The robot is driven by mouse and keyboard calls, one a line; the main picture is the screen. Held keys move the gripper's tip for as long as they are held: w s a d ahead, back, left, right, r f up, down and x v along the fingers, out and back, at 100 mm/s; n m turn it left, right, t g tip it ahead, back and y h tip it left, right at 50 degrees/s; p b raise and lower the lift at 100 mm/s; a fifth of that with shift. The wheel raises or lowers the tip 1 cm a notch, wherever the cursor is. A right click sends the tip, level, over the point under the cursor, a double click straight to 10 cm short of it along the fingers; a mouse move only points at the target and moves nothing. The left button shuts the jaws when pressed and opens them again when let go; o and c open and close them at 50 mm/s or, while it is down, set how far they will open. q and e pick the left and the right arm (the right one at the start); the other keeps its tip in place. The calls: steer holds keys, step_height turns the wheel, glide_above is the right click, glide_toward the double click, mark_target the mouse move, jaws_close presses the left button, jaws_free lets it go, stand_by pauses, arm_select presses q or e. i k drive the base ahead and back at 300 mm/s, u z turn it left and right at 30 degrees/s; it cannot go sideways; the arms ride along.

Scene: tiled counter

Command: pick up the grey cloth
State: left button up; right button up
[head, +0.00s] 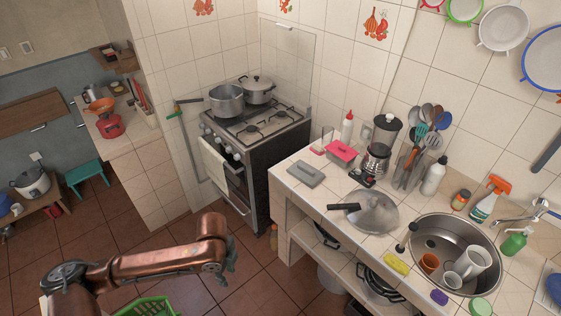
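A flat grey rectangular piece (306,174), which looks like the grey cloth, lies on the left end of the tiled counter (330,197). My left arm comes in from the lower left. Its far end, with what I take to be the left gripper (219,271), is over the floor, left of and below the counter, well apart from the grey piece. The fingers are small and dark, and their opening cannot be made out. My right gripper is not in view.
A pink box (342,153), a blender (378,158) and a pan lid (373,212) stand near the grey piece. The sink (430,231) holds cups. The stove (255,147) is left of the counter. A green basket (150,307) is below my arm.

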mark_target(310, 176)
steer(key=i, duration=1.1)
steer(key=z, duration=0.5)
steer(key=i, duration=0.75)
steer(key=z, duration=0.35)
